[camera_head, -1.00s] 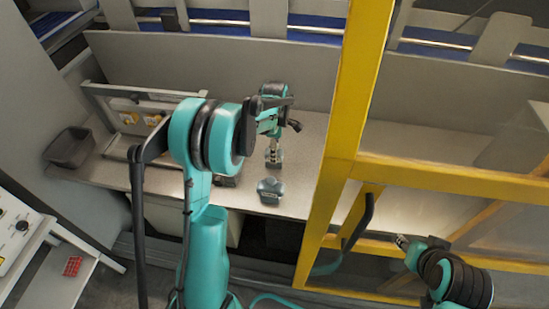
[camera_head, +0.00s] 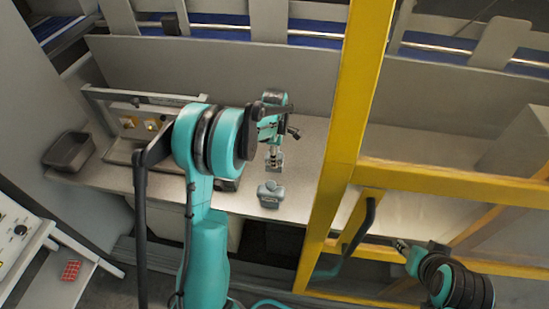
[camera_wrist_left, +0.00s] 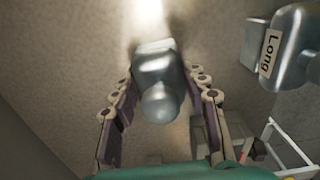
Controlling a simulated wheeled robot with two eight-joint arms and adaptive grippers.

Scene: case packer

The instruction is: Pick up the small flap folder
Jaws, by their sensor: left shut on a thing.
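The small flap folder, a grey metal piece with a rounded knob, shows between the fingers in the left wrist view (camera_wrist_left: 158,70). Its label is not visible. In the head view the folder (camera_head: 274,162) is small, on or just above the grey worktop; I cannot tell which. My left gripper (camera_head: 274,149) comes down over it from above and is shut on it, with a finger on each side of the knob. A second grey folder labelled "Long" (camera_wrist_left: 282,48) stands apart, nearer the front edge in the head view (camera_head: 270,195). My right gripper (camera_head: 402,245) is small at lower right, its jaws unclear.
A yellow frame post (camera_head: 341,140) and rail (camera_head: 455,182) stand right of the folders. A dark grey bin (camera_head: 69,151) sits at the worktop's left end. A low grey fixture (camera_head: 140,118) stands at the left back. The worktop (camera_head: 310,150) is bare around the left gripper.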

